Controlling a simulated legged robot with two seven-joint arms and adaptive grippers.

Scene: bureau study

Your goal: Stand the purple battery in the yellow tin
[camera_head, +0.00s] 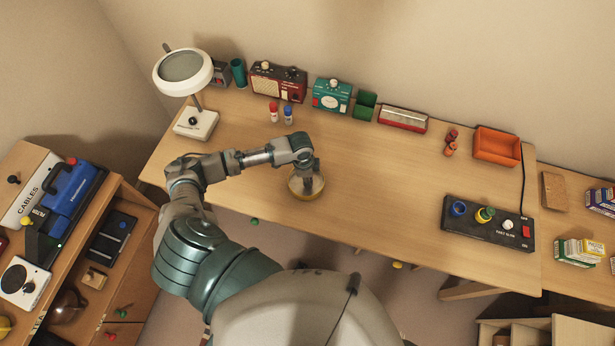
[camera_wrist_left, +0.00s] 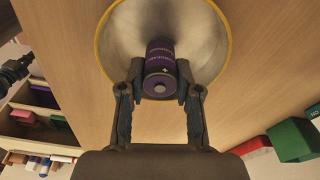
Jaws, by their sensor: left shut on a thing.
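The yellow tin (camera_head: 296,192) stands near the front edge of the desk, and my left gripper (camera_head: 307,180) points down into its mouth. In the left wrist view the tin (camera_wrist_left: 216,28) shows a yellow rim and a pale inside. My left gripper (camera_wrist_left: 159,92) is shut on the purple battery (camera_wrist_left: 160,57), with one finger on each side. The battery is within the tin's rim in that view; I cannot tell whether it touches the bottom. In the head view the battery is hidden by the gripper. My right gripper is not in view.
A red and a blue battery (camera_head: 288,110) stand behind the tin. A white magnifier lamp (camera_head: 196,122) is at the left, radios (camera_head: 278,82) at the back, an orange bin (camera_head: 497,146) and a black tester (camera_head: 487,222) at the right. The desk between tin and tester is clear.

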